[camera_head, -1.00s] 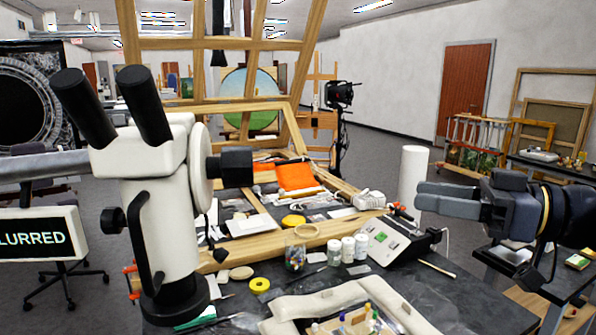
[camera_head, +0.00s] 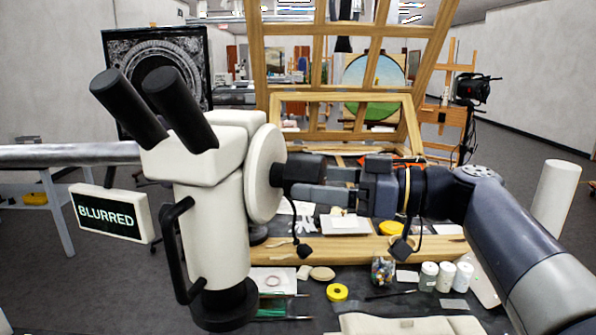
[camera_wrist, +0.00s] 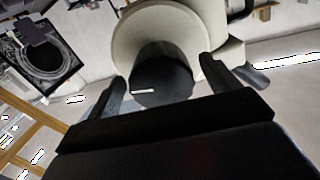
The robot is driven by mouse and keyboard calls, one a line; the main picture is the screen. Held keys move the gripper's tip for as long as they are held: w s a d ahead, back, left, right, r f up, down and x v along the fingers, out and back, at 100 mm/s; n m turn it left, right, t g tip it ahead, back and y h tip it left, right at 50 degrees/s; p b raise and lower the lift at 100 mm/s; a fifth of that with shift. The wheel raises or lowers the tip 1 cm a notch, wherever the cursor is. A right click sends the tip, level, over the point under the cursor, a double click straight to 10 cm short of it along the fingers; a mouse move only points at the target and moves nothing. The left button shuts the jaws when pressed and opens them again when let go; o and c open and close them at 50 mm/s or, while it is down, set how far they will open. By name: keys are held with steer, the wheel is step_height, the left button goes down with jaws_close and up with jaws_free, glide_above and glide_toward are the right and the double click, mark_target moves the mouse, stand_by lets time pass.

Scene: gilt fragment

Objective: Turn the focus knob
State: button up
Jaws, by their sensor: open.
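The white microscope (camera_head: 218,225) with two black eyepieces stands at the left in the head view. The black focus knob (camera_head: 297,170) sticks out to the right from its round cream disc (camera_head: 265,175). My gripper (camera_head: 312,184) is at the knob from the right, fingers level with it. In the wrist view the knob (camera_wrist: 165,72) lies between the spread fingers, with a short white mark on its face. The fingers are open, and a gap seems to show on both sides; contact cannot be told. A sign (camera_head: 105,212) beside the microscope reads "BLURRED".
A wooden frame (camera_head: 262,75) rises behind the table. Below my arm lie a yellow tape roll (camera_head: 337,292), a jar of beads (camera_head: 382,270) and several white bottles (camera_head: 428,276). A white cylinder (camera_head: 555,200) stands at the right.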

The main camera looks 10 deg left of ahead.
mark_target(298, 181)
steer(key=shift+w+a+p, duration=0.1)
steer(key=shift+a+p, duration=0.25)
steer(key=shift+a, duration=1.4)
steer(key=shift+c, duration=0.3)
steer(key=c, duration=0.9)
